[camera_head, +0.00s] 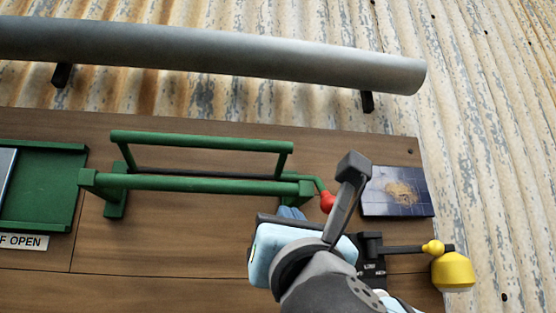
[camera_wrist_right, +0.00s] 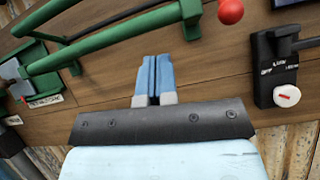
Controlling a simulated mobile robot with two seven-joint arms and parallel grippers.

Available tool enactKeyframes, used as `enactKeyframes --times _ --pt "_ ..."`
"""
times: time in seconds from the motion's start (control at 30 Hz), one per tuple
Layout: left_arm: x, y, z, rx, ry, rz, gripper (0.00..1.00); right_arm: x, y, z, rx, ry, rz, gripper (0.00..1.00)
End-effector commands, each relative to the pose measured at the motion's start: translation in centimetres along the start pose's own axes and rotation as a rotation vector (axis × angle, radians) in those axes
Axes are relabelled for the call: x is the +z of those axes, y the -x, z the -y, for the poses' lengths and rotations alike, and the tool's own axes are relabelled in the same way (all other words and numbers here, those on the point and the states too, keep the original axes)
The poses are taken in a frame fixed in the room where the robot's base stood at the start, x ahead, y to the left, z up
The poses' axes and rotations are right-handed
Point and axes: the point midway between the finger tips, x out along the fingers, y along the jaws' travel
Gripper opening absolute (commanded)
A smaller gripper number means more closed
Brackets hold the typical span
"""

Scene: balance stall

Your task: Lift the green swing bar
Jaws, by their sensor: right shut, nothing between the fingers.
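The green swing bar (camera_head: 200,141) is on the wooden panel in the head view. Short side arms join it to a parallel lower green bar (camera_head: 190,183) on green mounts. Both bars run across the upper left of the right wrist view, with the lower bar (camera_wrist_right: 115,38) nearer to me. A green crank with a red ball (camera_head: 327,203) is at the bar's right end. My right gripper (camera_head: 291,212) has its blue fingers shut and empty, just below the right part of the lower bar. The fingers (camera_wrist_right: 155,77) point toward the panel. My left gripper is in neither view.
A black switch box (camera_wrist_right: 275,67) with a lever and yellow knob (camera_head: 453,270) is right of my gripper. A dark blue tiled plate (camera_head: 396,191) is at the upper right. A green tray frame (camera_head: 45,190) is at left. A grey pipe (camera_head: 210,50) crosses above.

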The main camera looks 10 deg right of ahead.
Motion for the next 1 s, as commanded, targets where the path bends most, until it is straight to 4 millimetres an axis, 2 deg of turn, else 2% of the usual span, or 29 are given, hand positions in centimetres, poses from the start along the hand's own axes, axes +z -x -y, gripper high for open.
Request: enactKeyframes --times 0.03,0.07,0.2,0.37,0.8,1.0 --pt "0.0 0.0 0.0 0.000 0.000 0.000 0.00 1.6 -0.1 -0.3 0.001 0.052 0.040 0.00" --pt "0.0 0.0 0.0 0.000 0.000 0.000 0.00 2.3 -0.1 -0.5 0.000 0.077 0.058 0.00" --pt "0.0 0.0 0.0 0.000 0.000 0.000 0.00 4.1 -0.1 -0.9 -0.002 0.152 0.104 0.00" --pt "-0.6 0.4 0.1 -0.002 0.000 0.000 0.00 4.7 -1.3 -1.0 -0.005 0.168 0.111 0.00" --pt "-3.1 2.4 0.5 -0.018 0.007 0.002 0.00 5.6 -8.7 -1.0 -0.006 0.166 0.110 0.00" --pt "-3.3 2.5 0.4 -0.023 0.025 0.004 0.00 5.5 -10.0 -1.0 -0.004 0.164 0.110 0.00"
